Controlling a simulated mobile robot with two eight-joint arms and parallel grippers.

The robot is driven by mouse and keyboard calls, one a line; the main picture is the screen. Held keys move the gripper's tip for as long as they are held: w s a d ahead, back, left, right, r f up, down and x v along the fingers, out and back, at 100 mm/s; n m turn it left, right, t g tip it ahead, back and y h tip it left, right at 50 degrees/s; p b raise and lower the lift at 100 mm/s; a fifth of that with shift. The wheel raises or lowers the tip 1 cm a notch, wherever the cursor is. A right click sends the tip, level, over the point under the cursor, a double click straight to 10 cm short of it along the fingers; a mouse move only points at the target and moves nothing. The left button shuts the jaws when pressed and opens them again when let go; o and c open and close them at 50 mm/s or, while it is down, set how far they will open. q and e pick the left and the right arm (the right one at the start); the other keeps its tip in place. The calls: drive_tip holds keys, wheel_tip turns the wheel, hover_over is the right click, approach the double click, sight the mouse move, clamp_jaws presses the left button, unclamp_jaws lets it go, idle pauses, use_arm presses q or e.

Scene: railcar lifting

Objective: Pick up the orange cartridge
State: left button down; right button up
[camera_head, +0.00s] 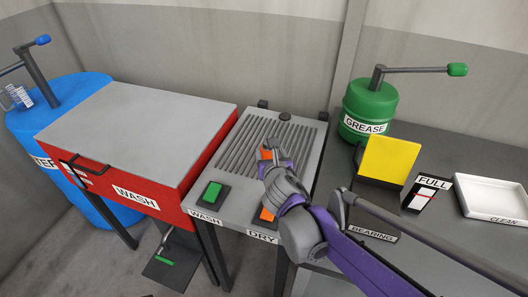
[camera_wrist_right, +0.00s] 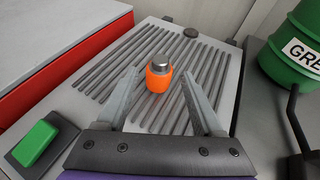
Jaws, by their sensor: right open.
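The orange cartridge (camera_wrist_right: 158,77) has a grey cap and stands upright on the ribbed grey rack in the right wrist view. In the head view the orange cartridge (camera_head: 266,154) is partly hidden behind my right gripper (camera_head: 277,150). In the right wrist view the fingers of my right gripper (camera_wrist_right: 160,84) are open. Their tips lie on either side of the cartridge in the picture, with a gap on each side. I cannot tell if the cartridge is fully between them in depth. My left gripper is not in view.
The ribbed rack (camera_head: 236,150) has a green button (camera_head: 214,192) and an orange one (camera_head: 266,215). The red wash box (camera_head: 200,160) stands left. A green grease drum (camera_head: 368,105), yellow block (camera_head: 390,158) and white tray (camera_head: 495,200) stand right.

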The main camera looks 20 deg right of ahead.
sight(267, 150)
drive_tip(key=x, duration=0.8)
drive_tip(key=shift+d+f, duration=0.1)
clamp_jaws()
